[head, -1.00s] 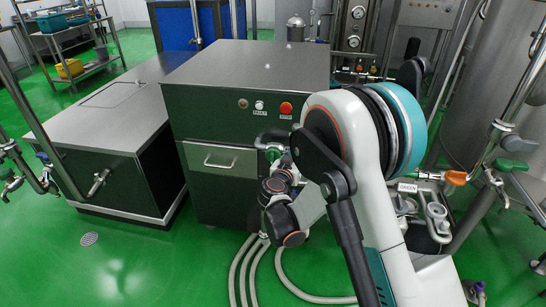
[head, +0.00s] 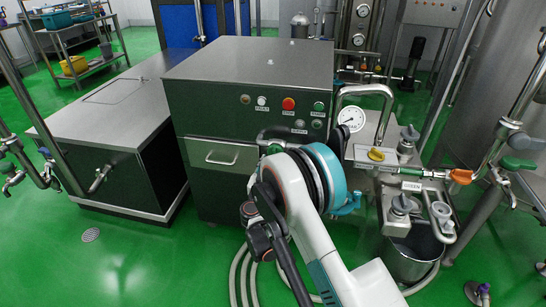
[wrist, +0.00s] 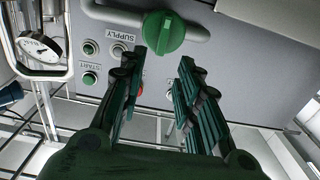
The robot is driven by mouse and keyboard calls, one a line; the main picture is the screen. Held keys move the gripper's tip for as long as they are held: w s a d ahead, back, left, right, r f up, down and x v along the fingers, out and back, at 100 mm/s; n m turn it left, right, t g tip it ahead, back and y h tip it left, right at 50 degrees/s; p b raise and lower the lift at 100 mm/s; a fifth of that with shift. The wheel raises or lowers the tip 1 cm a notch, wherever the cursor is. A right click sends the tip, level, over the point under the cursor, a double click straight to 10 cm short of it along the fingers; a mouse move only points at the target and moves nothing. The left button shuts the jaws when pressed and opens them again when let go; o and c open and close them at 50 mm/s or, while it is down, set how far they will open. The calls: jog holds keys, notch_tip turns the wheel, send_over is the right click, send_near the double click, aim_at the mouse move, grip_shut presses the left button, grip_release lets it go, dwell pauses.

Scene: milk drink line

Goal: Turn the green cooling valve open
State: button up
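A round green valve knob (wrist: 163,33) with a raised grip bar sits on a grey pipe at the top of the wrist view. In the head view, a green part (head: 273,148), apparently the same knob, shows beside my arm low on the dark cabinet's front. My gripper (wrist: 162,58) is open and empty in the wrist view. Its two fingers point toward the knob, with the tips just below it in the picture, one to each side. I cannot tell whether they touch it. In the head view my arm hides the gripper.
The dark cabinet (head: 247,75) has buttons on its front; a START button (wrist: 88,79) shows in the wrist view. A gauge (head: 352,118), a yellow knob (head: 376,154) and an orange valve (head: 461,177) stand right. Hoses (head: 240,275) lie on the floor.

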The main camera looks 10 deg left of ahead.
aim_at(274, 151)
jog(key=w+b, duration=0.1)
jog(key=w, duration=0.6)
jog(key=shift+b, duration=0.4)
jog(key=shift+c, duration=0.6)
grip_shut()
